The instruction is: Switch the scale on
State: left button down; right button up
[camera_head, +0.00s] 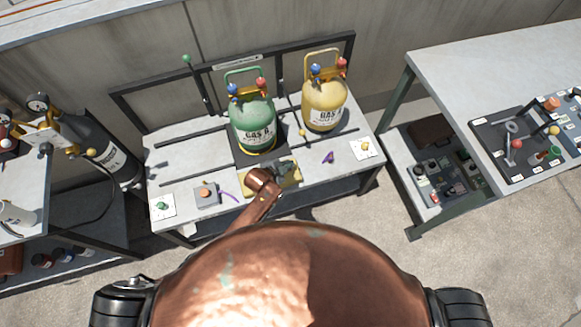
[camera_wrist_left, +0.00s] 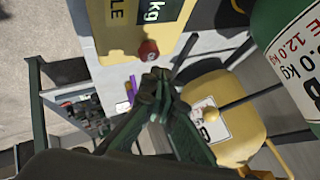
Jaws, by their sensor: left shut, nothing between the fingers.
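The scale's yellow panel (camera_head: 291,181) lies at the front of the bench, in front of the green GAS A cylinder (camera_head: 254,125). My right gripper is not in view.
A yellow GAS B cylinder (camera_head: 323,105) stands right of the green one. An orange-button box (camera_head: 206,194), a green-button plate (camera_head: 161,205) and a purple item (camera_head: 328,157) are on the bench front.

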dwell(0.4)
pick_arm(q)
jog(key=shift+f, duration=0.4)
jog(key=shift+f+b, duration=0.4)
jog(key=shift+f, duration=0.25)
dwell(0.6)
dwell(0.4)
jog(key=shift+r+p, duration=1.05)
jog(key=shift+r, duration=0.05)
notch_tip(320, 180, up, 5)
jog(key=p, duration=0.4)
jog(key=shift+p, duration=0.4)
jog(key=shift+f, duration=0.1)
